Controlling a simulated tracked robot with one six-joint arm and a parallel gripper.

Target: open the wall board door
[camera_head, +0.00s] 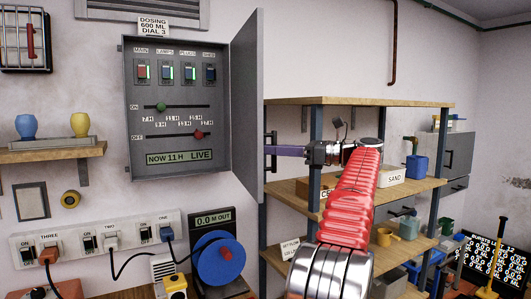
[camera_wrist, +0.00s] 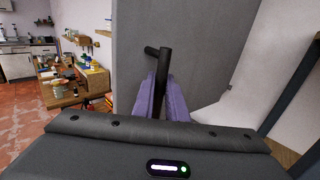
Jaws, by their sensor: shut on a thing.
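The wall board (camera_head: 176,173) is a grey box on the wall at the upper left in the head view. Its grey door (camera_head: 247,70) is hinged on the right and stands open, swung out from the board. The door's face also fills the upper middle of the wrist view (camera_wrist: 200,30). A dark bar handle (camera_wrist: 164,62) projects from the door. My gripper (camera_wrist: 161,88), with purple fingers, is shut on the handle. In the head view my gripper (camera_head: 276,150) meets the door's outer side from the right.
Inside the board are several switches, two sliders (camera_head: 161,107) and a display (camera_head: 180,157). A wooden shelf rack (camera_head: 350,101) with boxes and tins stands behind my arm. A socket strip (camera_head: 90,236) and blue reel (camera_head: 216,262) are below the board.

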